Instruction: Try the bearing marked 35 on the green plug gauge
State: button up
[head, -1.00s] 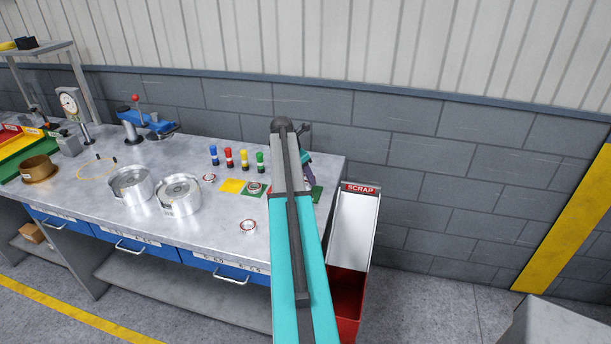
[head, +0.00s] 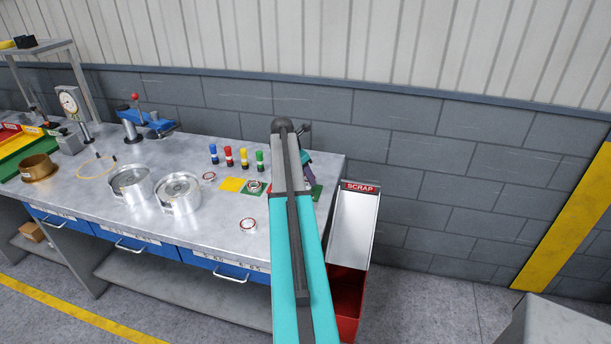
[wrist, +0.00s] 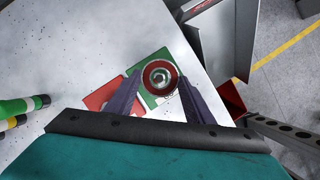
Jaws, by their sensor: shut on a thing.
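My gripper (wrist: 155,88) shows in the wrist view with its two dark purple fingers shut on a red-ringed bearing (wrist: 160,65). The bearing appears over a green and white square at the bench corner; its number cannot be read. The green plug gauge (head: 260,161) stands upright on the bench in the head view, at the right end of a row, left of my arm.
Blue (head: 213,155), red (head: 228,158) and yellow (head: 244,160) gauges stand beside the green one. Three other bearings lie nearby, one on a green square. Two metal drums (head: 178,195) stand further left. A scrap chute (head: 354,230) stands off the bench's right end.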

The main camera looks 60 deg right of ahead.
jog(key=o, duration=1.9)
jog(key=shift+c, duration=0.2)
jog(key=shift+r, duration=0.1)
jog(key=shift+r+p, duration=1.5)
jog(key=shift+r, duration=2.9)
jog(key=shift+s, duration=0.1)
